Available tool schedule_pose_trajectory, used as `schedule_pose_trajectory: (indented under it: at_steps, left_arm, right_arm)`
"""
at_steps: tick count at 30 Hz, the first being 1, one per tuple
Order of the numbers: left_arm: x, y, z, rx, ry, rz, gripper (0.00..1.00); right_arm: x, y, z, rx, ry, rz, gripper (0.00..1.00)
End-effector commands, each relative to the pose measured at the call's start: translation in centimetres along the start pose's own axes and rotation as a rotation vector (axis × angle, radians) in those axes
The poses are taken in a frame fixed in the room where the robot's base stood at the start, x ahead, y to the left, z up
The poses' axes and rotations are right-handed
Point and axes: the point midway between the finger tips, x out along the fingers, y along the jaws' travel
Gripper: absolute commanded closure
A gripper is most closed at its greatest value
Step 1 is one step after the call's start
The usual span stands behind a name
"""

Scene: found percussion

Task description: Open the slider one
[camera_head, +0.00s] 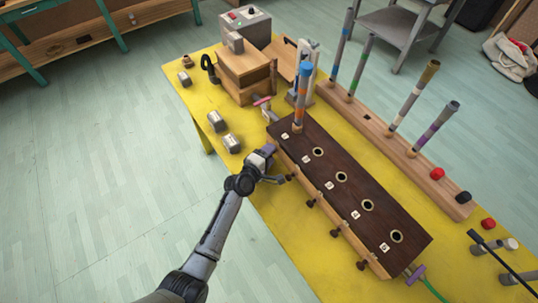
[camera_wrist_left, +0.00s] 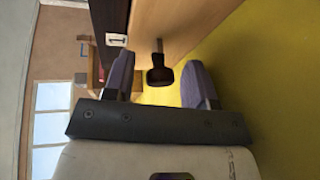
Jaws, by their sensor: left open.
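A long dark-topped wooden box (camera_head: 350,190) lies on the yellow table, with a row of holes and numbered labels on top and dark slider knobs along its near side. My left gripper (camera_head: 274,163) is open at the upper-left end of that side. In the left wrist view, slider one's dark knob (camera_wrist_left: 160,76) sticks out of the wood on a thin stem, below a label 1 (camera_wrist_left: 116,40). The knob is between the two purple fingertips of the left gripper (camera_wrist_left: 160,82), with gaps visible. In the head view this knob is hidden by the gripper. My right gripper is out of view.
A striped tube (camera_head: 301,97) stands in the box's first hole. A wooden rack (camera_head: 375,130) with several tubes stands behind. A green cable (camera_head: 430,286) leaves the box's near end.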

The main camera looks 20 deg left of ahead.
Motion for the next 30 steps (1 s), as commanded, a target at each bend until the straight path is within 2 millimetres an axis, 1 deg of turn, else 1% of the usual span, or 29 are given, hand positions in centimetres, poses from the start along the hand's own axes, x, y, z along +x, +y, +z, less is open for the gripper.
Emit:
schedule_pose_trajectory:
  at_steps: [3,11,27,30]
  left_arm:
    - [0.29,0.0,0.01,0.0,0.0,0.0,0.49]
    - [0.3,0.01,0.01,0.0,0.0,0.0,0.49]
    - [0.28,-0.04,-0.01,0.0,0.0,-0.001,1.0]
    - [0.28,-0.05,-0.01,0.0,0.0,-0.001,1.0]
  right_arm:
    - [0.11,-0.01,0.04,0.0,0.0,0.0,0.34]
    - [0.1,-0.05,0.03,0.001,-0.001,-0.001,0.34]
    - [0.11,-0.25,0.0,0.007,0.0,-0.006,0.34]
    - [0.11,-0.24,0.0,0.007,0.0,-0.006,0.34]
